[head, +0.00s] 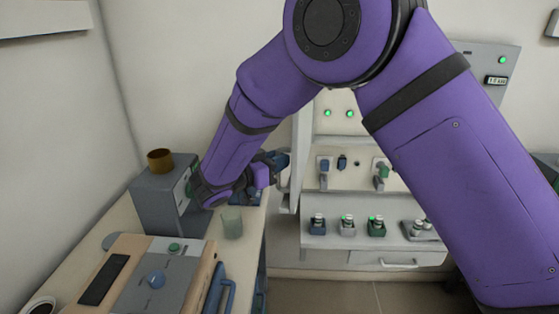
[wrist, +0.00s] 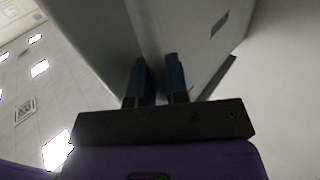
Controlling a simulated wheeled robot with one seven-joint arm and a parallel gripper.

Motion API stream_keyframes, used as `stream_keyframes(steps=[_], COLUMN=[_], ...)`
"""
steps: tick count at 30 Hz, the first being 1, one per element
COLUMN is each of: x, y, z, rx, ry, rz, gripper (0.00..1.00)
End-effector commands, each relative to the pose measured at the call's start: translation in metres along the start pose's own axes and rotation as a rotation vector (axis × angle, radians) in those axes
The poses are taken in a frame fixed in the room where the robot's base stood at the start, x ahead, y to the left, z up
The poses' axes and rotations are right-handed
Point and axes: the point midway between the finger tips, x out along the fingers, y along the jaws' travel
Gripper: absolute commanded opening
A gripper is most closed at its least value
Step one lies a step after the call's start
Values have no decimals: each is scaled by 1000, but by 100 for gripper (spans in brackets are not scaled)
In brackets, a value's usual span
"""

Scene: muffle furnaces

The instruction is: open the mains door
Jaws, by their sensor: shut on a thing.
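The mains door (head: 299,165) shows almost edge-on in the head view, swung out from the left side of the pale cabinet. A grey handle (head: 284,184) stands off its left face. My gripper (head: 282,160) is at this handle, with its blue fingers shut on it. In the wrist view the two fingers (wrist: 158,82) reach up to a grey panel, the door (wrist: 105,40). The exact grip on the handle is hidden there.
The open cabinet front (head: 343,175) shows green lamps, switches and a shelf of small devices. Left are a grey box (head: 160,205) with a brown cup (head: 160,161), a translucent beaker (head: 232,222) and a bench device (head: 150,280). Floor (head: 350,297) is clear below the cabinet.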

Motion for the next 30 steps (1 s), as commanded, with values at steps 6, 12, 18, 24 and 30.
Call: stream_keyframes(steps=[6,12,18,24,30], x=[1,0,-16,-54,-87], y=[0,0,0,0,0], z=[0,0,0,0,1], rx=[-1,0,0,0,0], ry=[0,0,0,-1,0], rz=[1,1,-1,-2,-1], gripper=[39,39,39,39,39])
